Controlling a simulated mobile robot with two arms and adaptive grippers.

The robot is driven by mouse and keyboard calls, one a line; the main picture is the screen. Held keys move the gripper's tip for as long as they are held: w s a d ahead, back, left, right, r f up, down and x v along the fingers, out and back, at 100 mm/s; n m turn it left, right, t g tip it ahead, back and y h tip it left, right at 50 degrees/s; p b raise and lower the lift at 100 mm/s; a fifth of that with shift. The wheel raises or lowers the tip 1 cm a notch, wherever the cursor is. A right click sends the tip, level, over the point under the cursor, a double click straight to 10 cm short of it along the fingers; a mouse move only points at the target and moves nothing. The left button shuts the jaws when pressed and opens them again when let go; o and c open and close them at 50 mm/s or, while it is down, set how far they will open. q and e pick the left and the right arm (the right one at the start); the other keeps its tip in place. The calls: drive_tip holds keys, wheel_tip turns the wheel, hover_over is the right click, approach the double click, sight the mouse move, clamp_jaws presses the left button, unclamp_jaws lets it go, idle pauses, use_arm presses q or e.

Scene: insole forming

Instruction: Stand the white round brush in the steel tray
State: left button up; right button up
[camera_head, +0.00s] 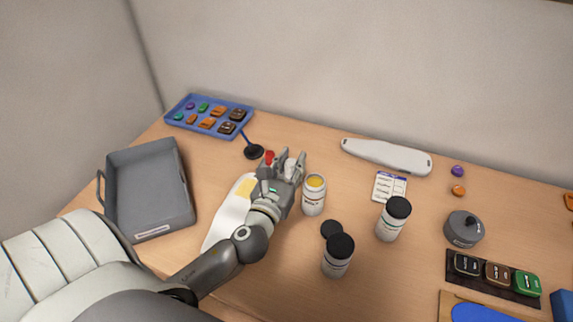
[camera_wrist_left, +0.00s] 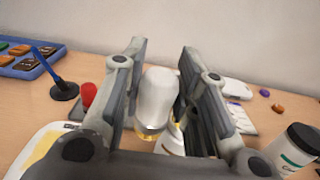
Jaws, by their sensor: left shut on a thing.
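The white round brush (camera_head: 291,166) is between the fingers of my left gripper (camera_head: 290,158). In the left wrist view the brush (camera_wrist_left: 158,95) shows as a pale rounded body with a gold-coloured band at its lower end, and the gripper (camera_wrist_left: 160,70) is shut on it. What is below the band is mostly hidden. The grey steel tray (camera_head: 150,185) stands at the left of the table, empty, with a handle on its left side. My left gripper is well to the right of the tray. My right gripper is in neither view.
An open white jar (camera_head: 314,198) with yellow contents stands just right of my left gripper. A red knob (camera_head: 269,157) and a blue pen in a black stand (camera_head: 254,151) are beside it. Two black-capped bottles (camera_head: 394,220) (camera_head: 338,258) stand to the right. A blue tray (camera_head: 190,104) lies behind.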

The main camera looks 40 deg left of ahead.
use_arm(q)
drive_tip(key=shift+w+a+f+b, duration=0.95)
drive_tip(key=shift+w+a+f, duration=0.15)
drive_tip(key=shift+w+f, duration=0.95)
drive_tip(key=shift+w+a+f+b, duration=1)
drive_tip(key=shift+w+f, duration=0.85)
drive_tip(key=shift+f, duration=0.35)
drive_tip(key=shift+w+a+f+b, duration=0.85)
drive_tip(key=shift+w+a+f, duration=0.3)
drive_tip(key=shift+w+f, duration=0.9)
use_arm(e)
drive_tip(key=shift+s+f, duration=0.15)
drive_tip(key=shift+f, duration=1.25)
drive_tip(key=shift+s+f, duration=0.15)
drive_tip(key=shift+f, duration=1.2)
use_arm(q)
drive_tip(key=shift+s, duration=0.15)
drive_tip(key=shift+f, duration=0.2)
drive_tip(key=o, duration=1)
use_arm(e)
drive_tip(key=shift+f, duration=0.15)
use_arm(q)
drive_tip(key=shift+r, duration=0.1)
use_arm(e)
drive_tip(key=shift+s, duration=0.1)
